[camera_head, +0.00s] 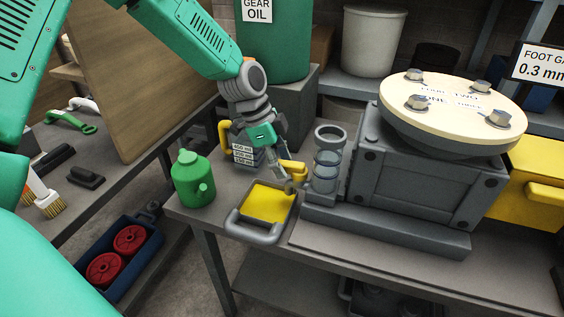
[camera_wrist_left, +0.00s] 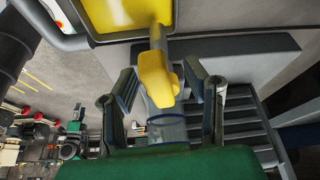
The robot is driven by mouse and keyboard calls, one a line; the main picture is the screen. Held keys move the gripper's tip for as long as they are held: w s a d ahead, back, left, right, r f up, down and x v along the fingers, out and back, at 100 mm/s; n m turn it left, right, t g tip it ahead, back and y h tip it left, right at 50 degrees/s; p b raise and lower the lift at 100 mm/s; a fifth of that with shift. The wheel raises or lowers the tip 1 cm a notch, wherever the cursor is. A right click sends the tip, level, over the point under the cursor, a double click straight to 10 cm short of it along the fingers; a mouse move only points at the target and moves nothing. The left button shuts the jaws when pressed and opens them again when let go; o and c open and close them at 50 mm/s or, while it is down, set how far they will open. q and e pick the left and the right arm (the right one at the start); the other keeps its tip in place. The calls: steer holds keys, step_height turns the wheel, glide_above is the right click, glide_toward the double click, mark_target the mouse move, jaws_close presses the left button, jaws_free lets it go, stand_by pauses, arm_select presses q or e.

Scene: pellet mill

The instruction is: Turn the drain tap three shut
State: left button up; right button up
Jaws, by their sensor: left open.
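The yellow drain tap (camera_head: 293,168) has a lever handle and sits low beside the grey gearbox (camera_head: 420,175), above a grey tray with a yellow inside (camera_head: 265,203). In the left wrist view the yellow handle of the tap (camera_wrist_left: 157,78) lies between my two fingers. My left gripper (camera_head: 283,180) is open around it, with a gap showing on both sides. It also shows in the left wrist view (camera_wrist_left: 163,85). The fingers partly hide the tap in the head view. My right gripper is not in view.
A jug with volume labels (camera_head: 243,152) and a green oil can (camera_head: 193,180) stand to the left. The bench edge is close in front.

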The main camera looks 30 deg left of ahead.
arm_select(q)
steer(key=shift+d, duration=0.2)
steer(key=shift+d+r, duration=0.1)
steer(key=shift+d, duration=0.05)
jaws_close()
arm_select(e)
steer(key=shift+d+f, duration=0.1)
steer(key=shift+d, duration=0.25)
